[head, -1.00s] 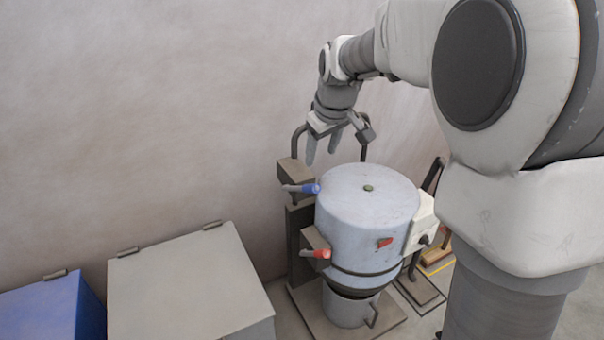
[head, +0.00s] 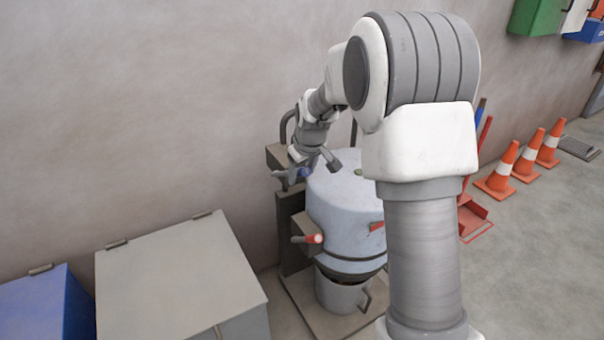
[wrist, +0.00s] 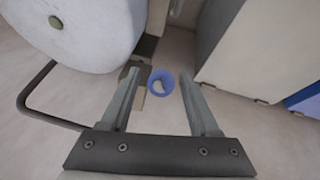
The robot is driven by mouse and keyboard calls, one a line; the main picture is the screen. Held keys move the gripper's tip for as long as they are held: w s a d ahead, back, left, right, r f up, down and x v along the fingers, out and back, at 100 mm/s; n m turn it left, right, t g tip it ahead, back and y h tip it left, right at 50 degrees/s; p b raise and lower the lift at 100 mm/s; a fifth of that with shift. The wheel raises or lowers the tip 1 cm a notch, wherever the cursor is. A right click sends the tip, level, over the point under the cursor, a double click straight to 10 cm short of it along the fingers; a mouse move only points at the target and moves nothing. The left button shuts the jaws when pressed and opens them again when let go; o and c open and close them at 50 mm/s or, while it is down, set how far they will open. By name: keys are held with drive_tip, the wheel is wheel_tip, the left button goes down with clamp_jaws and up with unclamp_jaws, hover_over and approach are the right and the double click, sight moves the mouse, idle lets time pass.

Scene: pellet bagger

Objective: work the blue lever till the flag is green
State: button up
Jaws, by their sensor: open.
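The blue lever (head: 304,173) is at the upper left of the pale drum-shaped bagger (head: 337,208), partly hidden by my gripper. In the wrist view its round blue end (wrist: 160,82) shows between my two fingertips, with visible space to each finger. My gripper (head: 290,176) is open and points down around the lever end; I cannot tell whether it touches it. A flag (head: 377,226) on the drum's front is red, partly cut off by my arm.
A red-tipped lever (head: 308,239) sits lower on the same side. A bucket (head: 341,293) stands under the drum. A grey lidded box (head: 180,275) and a blue box (head: 45,305) stand left. Orange cones (head: 498,172) stand right, with open floor before them.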

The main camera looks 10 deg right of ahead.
drive_tip(key=shift+f, duration=0.1)
clamp_jaws()
idle(0.3)
idle(1.1)
